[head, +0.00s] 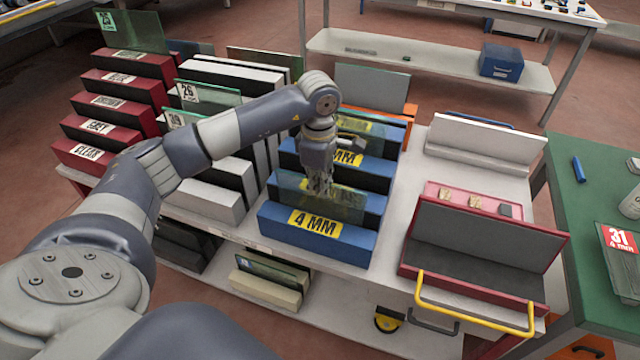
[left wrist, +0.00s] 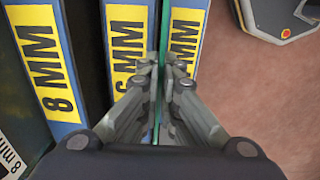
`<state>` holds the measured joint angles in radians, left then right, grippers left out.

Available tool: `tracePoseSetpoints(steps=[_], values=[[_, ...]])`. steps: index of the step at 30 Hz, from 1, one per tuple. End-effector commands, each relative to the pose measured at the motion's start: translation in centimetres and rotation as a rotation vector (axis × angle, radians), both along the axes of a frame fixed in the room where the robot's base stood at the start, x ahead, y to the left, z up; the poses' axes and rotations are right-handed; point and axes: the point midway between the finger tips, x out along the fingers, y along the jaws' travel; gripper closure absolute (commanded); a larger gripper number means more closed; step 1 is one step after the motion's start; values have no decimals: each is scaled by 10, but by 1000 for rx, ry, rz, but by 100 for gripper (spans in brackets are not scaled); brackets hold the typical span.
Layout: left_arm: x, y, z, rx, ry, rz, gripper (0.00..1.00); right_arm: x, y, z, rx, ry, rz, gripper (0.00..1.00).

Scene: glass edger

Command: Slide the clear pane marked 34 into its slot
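A clear greenish pane (head: 345,203) stands upright in the gap behind the front blue block (head: 345,245) labelled 4 MM. No number 34 can be read on it. My left gripper (head: 319,188) points down over this gap with its fingers at the pane's upper left part. In the left wrist view, the pane's green edge (left wrist: 164,30) runs between the fingertips of my left gripper (left wrist: 160,80), which are closed on it. The pane lies between blocks labelled 6 MM (left wrist: 120,95) and another MM label. Whether its lower edge is fully seated is hidden. My right gripper is out of view.
Red blocks (head: 100,155) and white blocks (head: 205,200) with panes stand left of the blue rack. A red tray (head: 560,240) with a yellow handle stands at right, beside a green table (head: 590,215). Another pane (head: 370,135) stands further back in the blue rack.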

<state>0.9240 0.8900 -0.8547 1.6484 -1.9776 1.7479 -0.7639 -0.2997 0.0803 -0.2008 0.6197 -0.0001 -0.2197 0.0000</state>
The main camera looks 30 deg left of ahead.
Motion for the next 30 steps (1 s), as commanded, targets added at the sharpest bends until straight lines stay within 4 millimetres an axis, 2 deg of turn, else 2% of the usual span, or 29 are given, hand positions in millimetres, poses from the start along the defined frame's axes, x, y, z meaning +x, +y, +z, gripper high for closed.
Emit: tracePoseSetpoints(steps=[11, 12, 15, 25, 30], values=[[0, 0, -6, -1, -2, 1, 100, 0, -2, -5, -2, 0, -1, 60], [0, 0, -5, -1, -2, 1, 90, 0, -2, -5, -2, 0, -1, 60], [0, 0, -5, -1, -1, 0, 72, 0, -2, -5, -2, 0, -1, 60], [0, 0, -5, 0, 1, 0, 72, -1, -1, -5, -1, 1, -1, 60], [1, 0, 13, -1, -4, 0, 72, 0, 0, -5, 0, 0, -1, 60]])
